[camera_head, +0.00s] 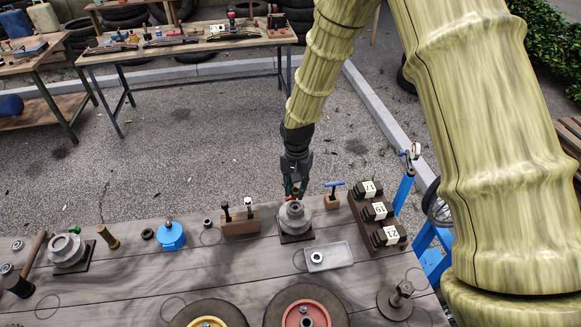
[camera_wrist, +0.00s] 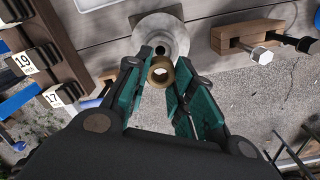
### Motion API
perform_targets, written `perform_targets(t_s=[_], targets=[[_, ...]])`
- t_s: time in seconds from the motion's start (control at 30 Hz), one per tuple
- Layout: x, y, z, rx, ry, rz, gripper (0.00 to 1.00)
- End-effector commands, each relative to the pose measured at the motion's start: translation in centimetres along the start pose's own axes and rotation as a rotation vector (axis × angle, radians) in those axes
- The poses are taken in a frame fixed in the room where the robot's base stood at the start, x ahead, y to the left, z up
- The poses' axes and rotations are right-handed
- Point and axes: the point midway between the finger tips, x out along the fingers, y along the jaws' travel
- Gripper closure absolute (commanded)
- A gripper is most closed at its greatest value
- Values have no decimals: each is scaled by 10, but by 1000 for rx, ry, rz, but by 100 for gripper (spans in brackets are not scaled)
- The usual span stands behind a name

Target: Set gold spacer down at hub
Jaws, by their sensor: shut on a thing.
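My gripper (camera_head: 290,190) points down just above a grey stepped hub (camera_head: 295,217) on a dark square plate, near the table's back edge. In the wrist view, its green fingers (camera_wrist: 160,82) are shut on the gold spacer (camera_wrist: 160,65), a short ring with an open hole. The hub also shows in the wrist view (camera_wrist: 168,29), right beyond the spacer, which overlaps its near edge in the picture. I cannot tell whether spacer and hub touch. In the head view the spacer cannot be made out.
A shallow tray (camera_head: 343,258) with a metal ring lies right of the hub. A wooden block with bolts (camera_head: 241,221) stands left, and a rack of numbered sockets (camera_head: 378,215) right. A second grey hub (camera_head: 67,250) sits far left. Two wheels (camera_head: 306,309) lie in front.

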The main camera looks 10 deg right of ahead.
Motion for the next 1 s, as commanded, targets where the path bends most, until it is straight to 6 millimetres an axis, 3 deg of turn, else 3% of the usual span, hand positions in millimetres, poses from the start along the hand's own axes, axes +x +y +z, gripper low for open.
perform_targets(t_s=[0.3, 0.63, 1.0], targets=[[-9, 5, 9, 5, 7, -5, 100], [-3, -4, 1, -37, -4, 0, 100], [24, -4, 0, -37, -5, 1, 100]])
